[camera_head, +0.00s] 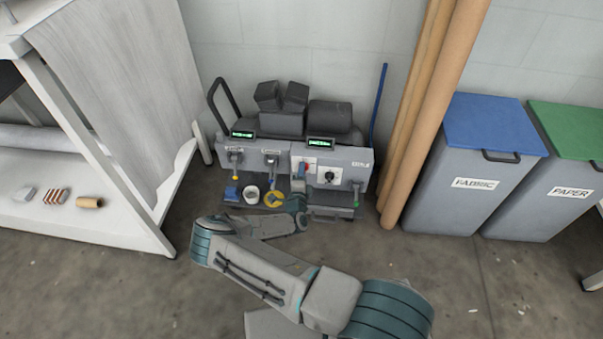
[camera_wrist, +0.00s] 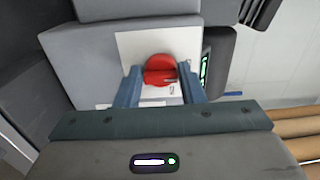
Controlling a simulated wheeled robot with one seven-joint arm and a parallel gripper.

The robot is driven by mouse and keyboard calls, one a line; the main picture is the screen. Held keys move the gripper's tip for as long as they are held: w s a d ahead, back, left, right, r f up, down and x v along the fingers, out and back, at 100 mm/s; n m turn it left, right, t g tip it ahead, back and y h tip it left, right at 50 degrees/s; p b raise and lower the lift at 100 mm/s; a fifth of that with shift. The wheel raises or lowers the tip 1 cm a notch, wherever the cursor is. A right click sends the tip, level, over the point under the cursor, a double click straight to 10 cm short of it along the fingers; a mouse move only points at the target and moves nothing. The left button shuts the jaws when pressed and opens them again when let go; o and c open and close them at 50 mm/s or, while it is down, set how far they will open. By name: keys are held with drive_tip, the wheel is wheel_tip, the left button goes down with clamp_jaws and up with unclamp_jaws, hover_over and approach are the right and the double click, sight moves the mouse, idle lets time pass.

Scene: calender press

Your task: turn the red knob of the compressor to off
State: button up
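The compressor (camera_head: 340,160) is a grey control box with dark parts on top, against the wall in the head view. Its red knob (camera_wrist: 160,69) is round with a raised grip bar and sits on a white plate in the wrist view; in the head view, only a small red spot shows beside my gripper. My gripper (camera_wrist: 159,80) is open, with one blue finger on each side of the knob. Small gaps seem to show between the fingers and the knob; I cannot tell whether either touches. In the head view, my gripper (camera_head: 298,182) is small at the compressor's front.
A black rotary switch (camera_head: 329,176) is right of the red spot. Brown rolls (camera_head: 428,130) lean at the right, beside the blue-lidded bin (camera_head: 488,130). A white table (camera_head: 90,225) stands left.

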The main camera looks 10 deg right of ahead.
drive_tip(key=o, duration=0.3)
drive_tip(key=p+v, duration=0.4)
drive_tip(key=v, duration=1)
drive_tip(key=shift+w+r, duration=0.1)
drive_tip(key=shift+r, duration=0.05)
